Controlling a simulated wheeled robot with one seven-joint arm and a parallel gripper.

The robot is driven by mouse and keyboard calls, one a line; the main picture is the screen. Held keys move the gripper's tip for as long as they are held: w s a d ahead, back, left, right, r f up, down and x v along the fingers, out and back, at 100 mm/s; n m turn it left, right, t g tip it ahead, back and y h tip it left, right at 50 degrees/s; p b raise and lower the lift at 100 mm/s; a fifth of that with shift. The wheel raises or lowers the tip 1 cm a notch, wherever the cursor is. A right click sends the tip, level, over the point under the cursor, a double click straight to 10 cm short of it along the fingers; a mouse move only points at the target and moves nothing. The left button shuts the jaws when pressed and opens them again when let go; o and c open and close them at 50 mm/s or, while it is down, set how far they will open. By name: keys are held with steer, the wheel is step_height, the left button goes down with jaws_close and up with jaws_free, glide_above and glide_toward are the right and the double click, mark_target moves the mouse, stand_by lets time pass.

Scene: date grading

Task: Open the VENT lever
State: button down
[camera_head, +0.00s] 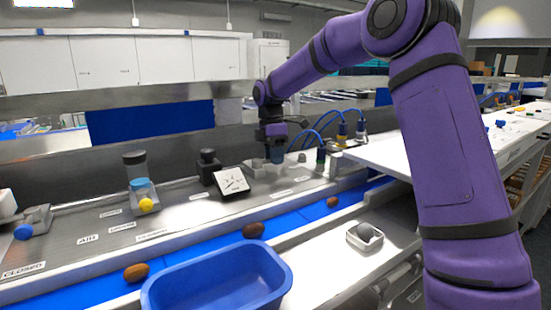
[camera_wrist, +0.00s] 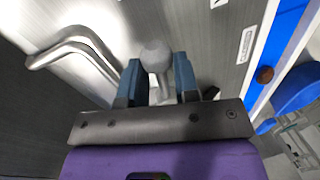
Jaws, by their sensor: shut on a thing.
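My gripper (camera_head: 277,155) is at the back of the metal panel (camera_head: 185,205), right of the square dial gauge (camera_head: 231,181). In the wrist view my gripper (camera_wrist: 157,72) has its two blue-grey fingers on either side of a round grey lever knob (camera_wrist: 156,54) and is shut on it. The lever's shaft runs down between the fingers. In the head view the gripper covers the knob. No VENT label is legible. A small panel label (camera_wrist: 246,45) lies right of the knob in the wrist view, too blurred to read surely.
A blue bin (camera_head: 160,291) stands in front of the blue conveyor belt (camera_head: 190,250), which carries several brown dates (camera_head: 253,230). Blue-cabled connectors (camera_head: 321,158) stand close right of my gripper.

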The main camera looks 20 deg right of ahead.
steer(key=shift+w+n, duration=0.45)
steer(key=shift+n, duration=0.45)
steer(key=c, duration=0.9)
jaws_free()
steer(key=shift+o, duration=0.2)
step_height(320, 180, up, 11)
steer(key=w, duration=0.2)
steer(key=shift+a+f, duration=0.15)
steer(key=shift+a, duration=0.15)
